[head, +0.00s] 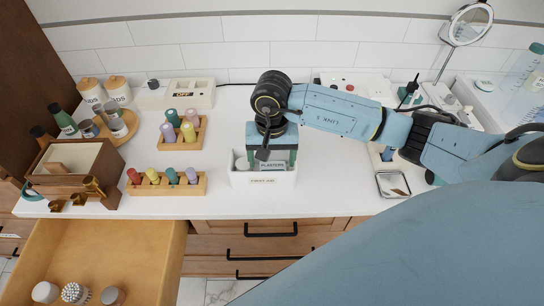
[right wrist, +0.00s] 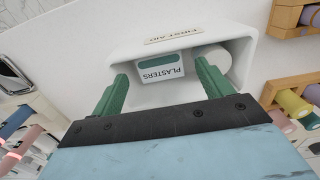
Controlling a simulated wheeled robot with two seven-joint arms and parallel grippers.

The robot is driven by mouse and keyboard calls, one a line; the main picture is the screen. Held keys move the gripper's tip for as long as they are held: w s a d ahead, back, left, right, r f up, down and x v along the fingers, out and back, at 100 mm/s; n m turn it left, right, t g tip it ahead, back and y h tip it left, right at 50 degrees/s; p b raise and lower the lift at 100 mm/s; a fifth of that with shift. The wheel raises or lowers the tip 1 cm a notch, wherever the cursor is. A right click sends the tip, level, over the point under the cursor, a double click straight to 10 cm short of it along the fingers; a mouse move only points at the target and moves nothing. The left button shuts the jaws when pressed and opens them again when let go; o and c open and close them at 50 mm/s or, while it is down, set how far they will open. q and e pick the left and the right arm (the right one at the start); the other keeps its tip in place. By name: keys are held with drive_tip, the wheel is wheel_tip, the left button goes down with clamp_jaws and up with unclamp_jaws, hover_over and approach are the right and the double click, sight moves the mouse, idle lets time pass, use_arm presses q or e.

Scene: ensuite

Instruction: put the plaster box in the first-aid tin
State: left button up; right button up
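The white first-aid tin (head: 240,180) stands on the counter near its front edge, with its label facing front. It also shows in the right wrist view (right wrist: 115,57). The plaster box (head: 272,165), white with a green band, is inside the tin, beside a white roll (right wrist: 211,56). In the right wrist view the plaster box (right wrist: 160,70) shows its lettered face. My right gripper (head: 272,155) is above the tin, its green fingers (right wrist: 162,80) spread wide with gaps either side of the box. It holds nothing. My left gripper is out of view.
Wooden racks of coloured bottles (head: 166,187) stand left of the tin. A wooden box (head: 70,175) is farther left, above an open drawer (head: 110,250). A small tray (head: 393,184) lies to the right. The counter directly right of the tin is clear.

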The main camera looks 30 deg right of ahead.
drive_tip(key=shift+o, duration=0.2)
drive_tip(key=shift+r, duration=0.1)
drive_tip(key=shift+r+p, duration=0.25)
drive_tip(key=shift+p, duration=0.15)
drive_tip(key=shift+r+p, duration=0.4)
drive_tip(key=shift+p, duration=0.1)
wheel_tip(320, 180, up, 12)
drive_tip(key=b, duration=0.1)
drive_tip(key=shift+f, duration=0.15)
